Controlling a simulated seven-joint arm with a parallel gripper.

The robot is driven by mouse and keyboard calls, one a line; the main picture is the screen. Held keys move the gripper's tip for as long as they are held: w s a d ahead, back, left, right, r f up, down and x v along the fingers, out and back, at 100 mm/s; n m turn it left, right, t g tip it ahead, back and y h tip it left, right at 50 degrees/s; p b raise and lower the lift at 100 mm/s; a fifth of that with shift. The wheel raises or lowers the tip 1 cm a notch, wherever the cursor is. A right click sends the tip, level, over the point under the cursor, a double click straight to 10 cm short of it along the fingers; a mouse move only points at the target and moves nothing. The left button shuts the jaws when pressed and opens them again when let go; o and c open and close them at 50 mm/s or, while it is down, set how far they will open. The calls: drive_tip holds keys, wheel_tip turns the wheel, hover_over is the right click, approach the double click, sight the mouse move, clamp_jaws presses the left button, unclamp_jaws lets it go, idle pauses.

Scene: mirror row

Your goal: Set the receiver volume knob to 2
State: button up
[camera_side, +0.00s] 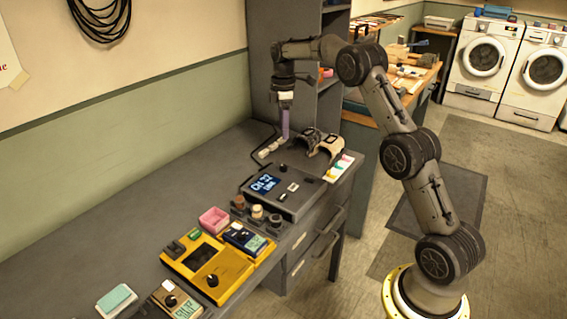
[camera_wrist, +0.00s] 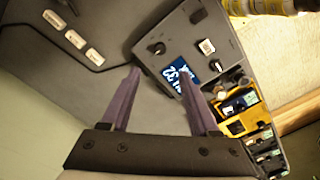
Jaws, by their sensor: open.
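The dark grey unit with a blue lit display (camera_side: 264,185), which looks like the receiver, sits on the desk near its right end. In the wrist view its top panel (camera_wrist: 222,30) shows a small black knob (camera_wrist: 157,48) and a second dark knob (camera_wrist: 215,65). I cannot tell which is the volume knob, and no scale can be read. My gripper (camera_side: 285,136) is above the desk, behind the unit, pointing down. Its two purple fingers (camera_wrist: 163,73) are apart with nothing between them, not touching a knob.
A yellow device (camera_side: 208,268), small jars (camera_side: 257,213) and a pink box (camera_side: 214,220) stand in front. The desk's left side (camera_side: 130,215) is clear.

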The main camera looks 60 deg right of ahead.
sight(283, 166)
wheel_tip(283, 166, down, 13)
drive_tip(key=shift+f, duration=0.1)
idle(0.4)
clamp_jaws()
